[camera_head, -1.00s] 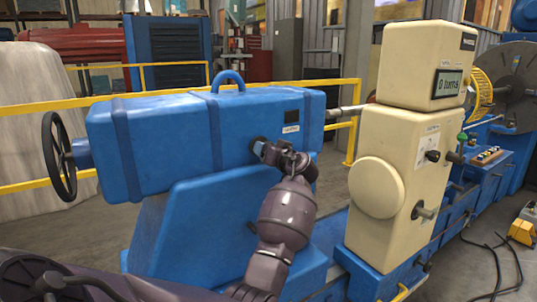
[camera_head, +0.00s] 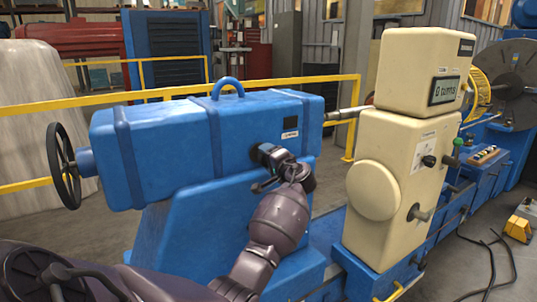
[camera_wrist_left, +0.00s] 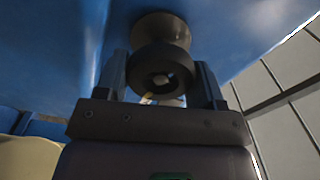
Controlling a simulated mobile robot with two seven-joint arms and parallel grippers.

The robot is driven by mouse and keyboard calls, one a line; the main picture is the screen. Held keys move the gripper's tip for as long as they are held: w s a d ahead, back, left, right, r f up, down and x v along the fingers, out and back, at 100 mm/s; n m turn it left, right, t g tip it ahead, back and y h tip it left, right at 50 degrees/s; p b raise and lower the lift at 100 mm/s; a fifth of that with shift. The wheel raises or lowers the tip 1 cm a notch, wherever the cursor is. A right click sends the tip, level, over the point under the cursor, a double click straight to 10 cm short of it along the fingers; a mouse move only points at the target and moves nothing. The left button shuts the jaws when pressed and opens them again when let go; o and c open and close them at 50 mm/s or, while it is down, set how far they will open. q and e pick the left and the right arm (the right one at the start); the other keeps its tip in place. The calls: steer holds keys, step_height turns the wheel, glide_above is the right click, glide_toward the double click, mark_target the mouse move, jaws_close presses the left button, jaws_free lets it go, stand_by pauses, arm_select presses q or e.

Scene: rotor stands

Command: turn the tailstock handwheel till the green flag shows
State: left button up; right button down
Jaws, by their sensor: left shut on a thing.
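The blue tailstock (camera_head: 170,140) stands at the left of the head view. Its dark handwheel (camera_head: 64,165) is upright at the left end, with no gripper near it. A small dark window (camera_head: 290,122) sits on the tailstock side above a pale label; I see no green in it. My left gripper (camera_head: 268,158) is at the tailstock's near side, below and left of that window. In the left wrist view the left gripper (camera_wrist_left: 160,78) is shut on a dark round knob (camera_wrist_left: 162,68) standing out from the blue body. My right gripper is out of view.
A cream housing (camera_head: 385,185) with a display (camera_head: 445,90) and several small controls stands right of the tailstock on the blue bed. A yellow rail (camera_head: 352,95) runs behind. Cables and a yellow box (camera_head: 520,228) lie on the floor at right.

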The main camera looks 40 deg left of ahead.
arm_select(q)
steer(key=m, duration=0.6)
steer(key=shift+f, duration=0.15)
steer(key=m, duration=0.7)
steer(key=shift+s+m, duration=0.1)
steer(key=shift+m, duration=0.3)
steer(key=m, duration=0.6)
steer(key=shift+f, duration=0.15)
steer(key=m, duration=0.6)
steer(key=shift+s+m, duration=0.15)
steer(key=shift+m, duration=0.15)
steer(key=o, duration=0.9)
